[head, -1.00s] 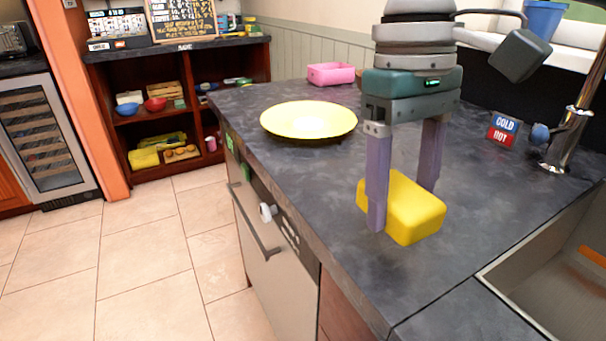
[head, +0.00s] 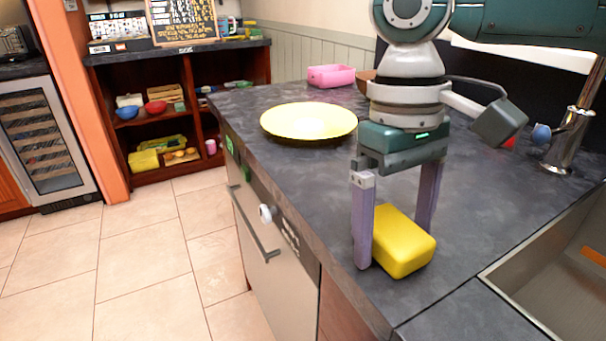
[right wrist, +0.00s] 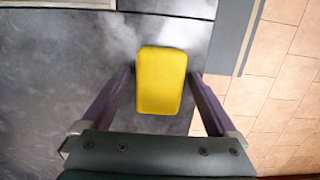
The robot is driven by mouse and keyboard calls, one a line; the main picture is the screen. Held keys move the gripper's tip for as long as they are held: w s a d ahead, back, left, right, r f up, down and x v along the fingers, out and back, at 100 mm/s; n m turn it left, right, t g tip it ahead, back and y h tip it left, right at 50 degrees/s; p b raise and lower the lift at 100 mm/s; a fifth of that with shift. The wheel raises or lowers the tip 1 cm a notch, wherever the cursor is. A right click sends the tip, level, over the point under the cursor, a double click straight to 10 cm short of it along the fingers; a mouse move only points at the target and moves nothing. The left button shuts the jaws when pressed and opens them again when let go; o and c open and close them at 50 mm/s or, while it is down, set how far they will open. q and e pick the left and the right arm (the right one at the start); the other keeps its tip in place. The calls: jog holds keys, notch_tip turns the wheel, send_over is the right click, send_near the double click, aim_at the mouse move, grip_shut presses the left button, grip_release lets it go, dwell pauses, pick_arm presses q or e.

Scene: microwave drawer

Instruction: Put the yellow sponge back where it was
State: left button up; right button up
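The yellow sponge (head: 405,243) is between the two purple-grey fingers of my right gripper (head: 393,240), over the dark counter near its left edge. In the right wrist view the sponge (right wrist: 161,80) sits upright in the picture between the fingertips of the right gripper (right wrist: 161,82), which are close to its two long sides. I cannot tell whether the sponge's underside touches the counter. My left gripper is not in view.
A yellow plate (head: 309,121) lies on the counter (head: 300,170) farther back, with a pink container (head: 331,76) behind it. A sink (head: 560,270) and faucet (head: 570,135) are at the right. A shelf unit (head: 188,125) stands beyond open floor.

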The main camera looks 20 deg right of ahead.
aim_at(388, 218)
notch_tip(388, 218, up, 12)
jog(key=w+p, duration=0.1)
jog(key=shift+w, duration=0.3)
dwell(1.5)
